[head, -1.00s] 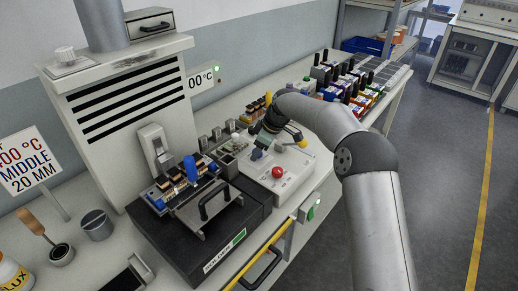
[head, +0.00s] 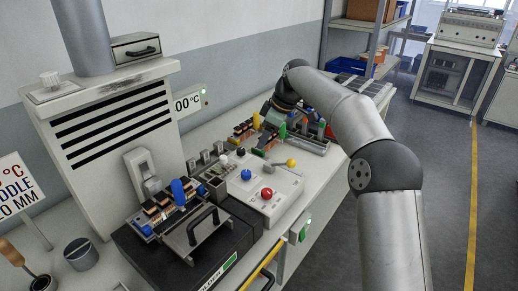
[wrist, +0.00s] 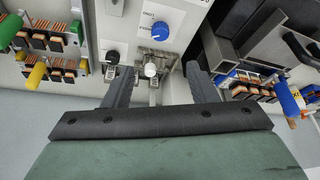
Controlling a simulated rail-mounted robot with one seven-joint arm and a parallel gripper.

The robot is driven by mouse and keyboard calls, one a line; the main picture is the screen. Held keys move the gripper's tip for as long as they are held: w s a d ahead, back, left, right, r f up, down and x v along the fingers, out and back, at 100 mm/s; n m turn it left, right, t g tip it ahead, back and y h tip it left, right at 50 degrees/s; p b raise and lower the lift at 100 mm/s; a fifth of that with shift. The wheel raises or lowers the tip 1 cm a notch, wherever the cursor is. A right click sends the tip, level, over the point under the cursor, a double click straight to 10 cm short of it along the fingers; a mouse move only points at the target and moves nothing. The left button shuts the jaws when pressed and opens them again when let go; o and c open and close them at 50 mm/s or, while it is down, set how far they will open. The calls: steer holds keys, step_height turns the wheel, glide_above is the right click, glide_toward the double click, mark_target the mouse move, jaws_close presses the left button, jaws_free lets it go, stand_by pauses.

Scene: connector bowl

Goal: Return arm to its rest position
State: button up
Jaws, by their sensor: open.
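My arm reaches in from the right in the head view, over the far half of the bench. My gripper (head: 264,148) hangs past the back of the white control box (head: 278,207), small and partly hard to make out there. In the wrist view its two grey fingers (wrist: 158,82) stand well apart, with no object held between them. Below and between them show a white-capped lever (wrist: 151,69), a black knob (wrist: 113,57) and a blue knob (wrist: 162,30) on a pale panel.
A black solder unit (head: 180,250) with a handled fixture stands front left. Coil boards with green and yellow handles (wrist: 36,76) lie beside the gripper. The fume hood (head: 110,130) stands at left. The floor (head: 450,170) at right is clear.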

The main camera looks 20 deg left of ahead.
steer(key=shift+v, duration=0.75)
steer(key=s+d+f+m+h, duration=0.3)
steer(key=s+d+m, duration=0.6)
steer(key=s+d, duration=0.9)
steer(key=s+d+f+m, duration=0.2)
steer(key=s+d+m, duration=0.1)
steer(key=s, duration=0.3)
steer(key=s+d+f+m+h, duration=0.1)
steer(key=s+d+f+m, duration=0.1)
steer(key=s+d, duration=0.3)
steer(key=s+d+f+m, duration=0.3)
steer(key=s+d+f, duration=0.1)
steer(key=s, duration=0.5)
steer(key=shift+d+m, duration=0.3)
steer(key=shift+d, duration=0.2)
